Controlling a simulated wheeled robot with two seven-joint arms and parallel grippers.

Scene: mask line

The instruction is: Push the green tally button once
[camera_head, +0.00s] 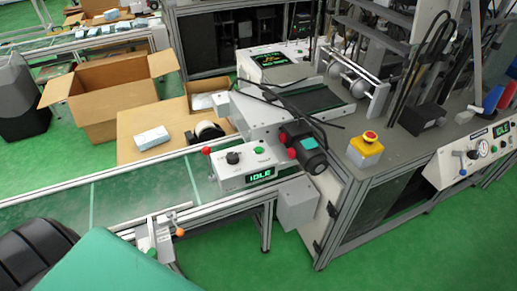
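A white control box (228,181) stands at the right end of the green conveyor, under a machine head. On its top are a small green button (259,150) and a black knob (233,157) to the left of it. A green-lit display (262,174) on its front reads IDLE. The green button is uncovered and nothing touches it.
A yellow box with a red emergency button (369,142) sits farther right. An open carton (100,108) stands behind the conveyor (130,187).

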